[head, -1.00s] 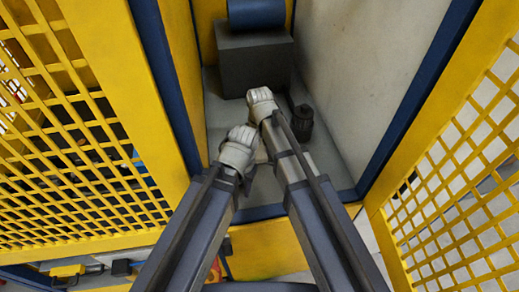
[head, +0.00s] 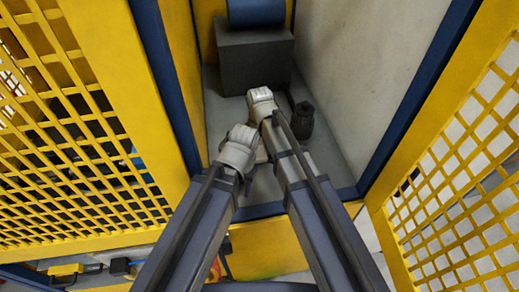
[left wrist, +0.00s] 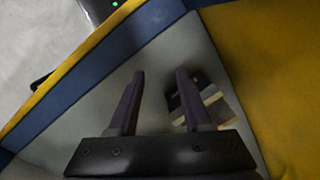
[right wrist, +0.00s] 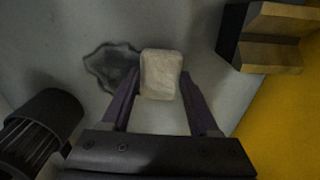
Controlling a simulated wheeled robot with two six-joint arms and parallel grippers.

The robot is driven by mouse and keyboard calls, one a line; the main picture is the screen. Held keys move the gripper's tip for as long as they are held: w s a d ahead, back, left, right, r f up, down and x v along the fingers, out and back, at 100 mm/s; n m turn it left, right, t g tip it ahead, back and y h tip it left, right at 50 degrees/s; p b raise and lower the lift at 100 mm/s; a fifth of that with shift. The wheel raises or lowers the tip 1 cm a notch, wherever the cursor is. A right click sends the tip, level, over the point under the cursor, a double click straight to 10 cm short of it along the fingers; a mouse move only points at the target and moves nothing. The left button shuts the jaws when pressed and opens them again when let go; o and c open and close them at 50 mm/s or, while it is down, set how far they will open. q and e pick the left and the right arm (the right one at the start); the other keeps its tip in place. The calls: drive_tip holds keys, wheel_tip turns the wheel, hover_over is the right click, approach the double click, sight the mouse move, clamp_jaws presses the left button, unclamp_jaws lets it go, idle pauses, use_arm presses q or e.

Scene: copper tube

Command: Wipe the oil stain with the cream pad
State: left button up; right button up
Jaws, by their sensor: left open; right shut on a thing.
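My right gripper (right wrist: 159,76) is shut on the cream pad (right wrist: 161,80), a small pale block between its fingertips. The dark, irregular oil stain (right wrist: 106,66) is on the grey floor, just left of the pad in the right wrist view; the left finger hides part of it. I cannot tell whether the pad touches the floor. My left gripper (left wrist: 160,76) is open and empty above the grey floor. In the head view, the right gripper (head: 260,97) is farther in and the left gripper (head: 240,146) lower; the arms hide the pad and stain there.
A dark ribbed cylinder (right wrist: 42,128) stands near the right gripper and shows in the head view (head: 303,119). A dark block (head: 255,66) under a blue roller (head: 256,12) closes the back. Yellow mesh panels (head: 75,130) and a pale wall (head: 365,65) flank the narrow bay.

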use_arm(q)
drive_tip(key=shift+f+b, duration=0.8)
drive_tip(key=shift+f, duration=0.05)
use_arm(e)
drive_tip(key=shift+f, duration=0.85)
drive_tip(key=shift+d, duration=0.1)
use_arm(q)
drive_tip(key=shift+r, duration=0.15)
use_arm(e)
drive_tip(key=shift+w+d+r, duration=0.1)
drive_tip(key=shift+w+d, duration=0.05)
drive_tip(key=shift+d, duration=0.6)
drive_tip(key=shift+w+d+r, duration=0.1)
drive_tip(key=shift+w+d, duration=0.05)
drive_tip(key=shift+d, duration=0.55)
drive_tip(key=shift+w+d, duration=0.1)
drive_tip(key=shift+d, duration=0.2)
drive_tip(key=shift+f, duration=0.1)
drive_tip(key=shift+w+d+f, duration=0.1)
drive_tip(key=shift+w+d, duration=0.05)
drive_tip(key=shift+d, duration=0.75)
drive_tip(key=shift+w+d, duration=0.15)
drive_tip(key=shift+d, duration=0.7)
drive_tip(key=shift+w+d, duration=0.2)
drive_tip(key=shift+d, duration=0.75)
drive_tip(key=shift+w+d, duration=0.2)
drive_tip(key=shift+d, duration=0.7)
